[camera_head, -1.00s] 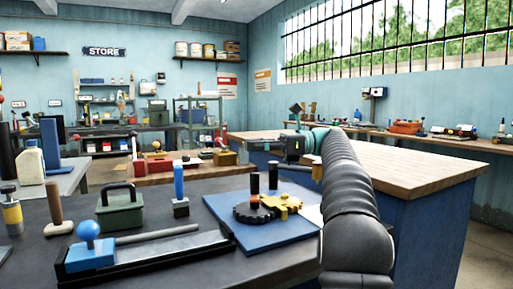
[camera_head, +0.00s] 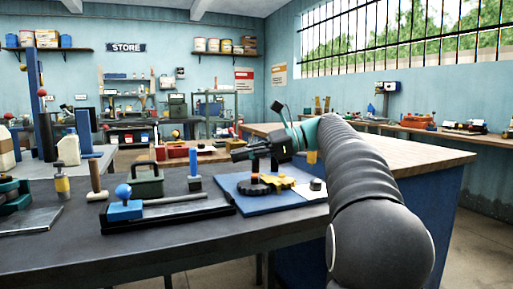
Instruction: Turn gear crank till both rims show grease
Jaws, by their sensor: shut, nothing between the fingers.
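The gear set stands on a blue board (camera_head: 233,192) on the dark bench. A dark toothed gear (camera_head: 249,187) meshes beside a yellow gear (camera_head: 280,184). Dark upright posts rise above the gears, partly behind my gripper; I cannot tell which is the crank handle. A small orange-brown part sits on the dark gear. My gripper (camera_head: 236,154) is shut and empty, pointing left, above and slightly behind the gears in the picture. Whether it touches a post is unclear. Grease on the rims is too small to make out.
A black tray with a blue-knobbed block (camera_head: 125,209) lies left of the board. A green box (camera_head: 147,181), a blue-handled tool (camera_head: 194,168) and a wooden-handled tool (camera_head: 96,180) stand behind it. A white sheet and small grey piece (camera_head: 316,184) lie at the board's right.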

